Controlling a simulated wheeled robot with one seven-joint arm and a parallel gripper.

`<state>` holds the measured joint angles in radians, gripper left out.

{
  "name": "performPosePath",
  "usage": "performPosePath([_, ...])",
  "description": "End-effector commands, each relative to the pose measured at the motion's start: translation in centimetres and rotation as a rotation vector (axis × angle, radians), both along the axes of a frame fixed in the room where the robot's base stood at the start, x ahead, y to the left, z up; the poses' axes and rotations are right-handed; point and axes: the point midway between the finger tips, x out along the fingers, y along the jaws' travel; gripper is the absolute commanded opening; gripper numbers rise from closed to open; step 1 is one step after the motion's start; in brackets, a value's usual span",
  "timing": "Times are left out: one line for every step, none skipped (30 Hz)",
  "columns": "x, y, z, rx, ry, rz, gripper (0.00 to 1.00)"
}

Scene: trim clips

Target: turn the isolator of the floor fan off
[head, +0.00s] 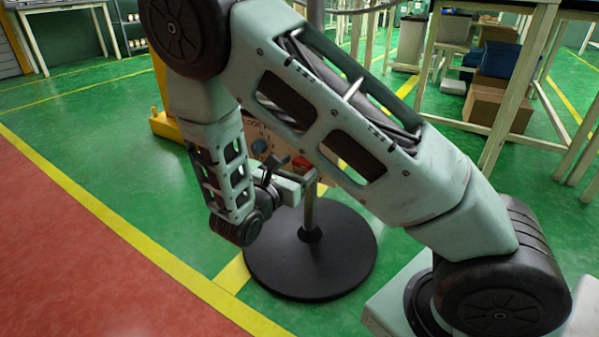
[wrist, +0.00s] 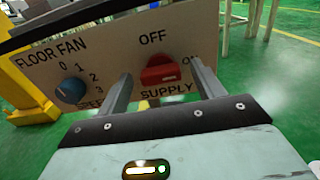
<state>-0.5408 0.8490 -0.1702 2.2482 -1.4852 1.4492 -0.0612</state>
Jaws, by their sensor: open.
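The isolator is a red knob (wrist: 162,76) on the control panel (wrist: 130,52), with OFF printed above it, ON to its right and SUPPLY below. Its grip lies roughly level, in line with ON. My gripper (wrist: 163,72) is open, with one finger to each side of the red knob. I cannot tell whether either finger touches it. In the head view my gripper (head: 304,178) is at the panel (head: 256,133), which my arm partly hides.
A blue speed knob (wrist: 70,90), marked 0 to 3, sits left of the isolator. The fan's round black base (head: 310,265) and pole (head: 309,212) stand below the panel. A yellow stand (head: 165,124) is behind. Workbenches with boxes (head: 495,108) stand at the right.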

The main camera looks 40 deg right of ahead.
Motion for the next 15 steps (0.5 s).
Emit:
performPosePath([0.09, -0.46, -0.15, 0.000, 0.000, -0.003, 0.67])
performPosePath([0.16, -0.64, -0.12, 0.000, 0.000, -0.003, 0.67])
performPosePath([0.24, -0.82, -0.08, 0.000, 0.000, -0.002, 0.67])
performPosePath([0.28, -0.90, -0.05, 0.000, 0.000, -0.001, 0.67])
performPosePath([0.31, -0.97, -0.02, 0.000, 0.000, -0.001, 0.67])
performPosePath([0.34, -1.02, 0.00, 0.000, 0.000, 0.000, 0.67])
performPosePath([0.34, -1.03, 0.02, 0.000, 0.000, 0.000, 0.67])
performPosePath([0.35, -1.04, 0.04, 0.000, 0.000, 0.000, 0.67])
performPosePath([0.36, -1.04, 0.05, 0.000, 0.000, 0.000, 0.67])
performPosePath([0.35, -1.03, 0.05, 0.000, 0.000, 0.000, 0.67])
performPosePath([0.35, -1.03, 0.05, 0.000, 0.000, 0.000, 0.67])
performPosePath([0.35, -1.02, 0.05, 0.000, 0.000, 0.000, 0.67])
performPosePath([0.35, -1.02, 0.05, 0.000, 0.000, 0.000, 0.67])
performPosePath([0.35, -1.02, 0.05, 0.000, 0.000, 0.000, 0.59])
performPosePath([0.35, -1.01, 0.05, 0.000, 0.000, 0.000, 0.48])
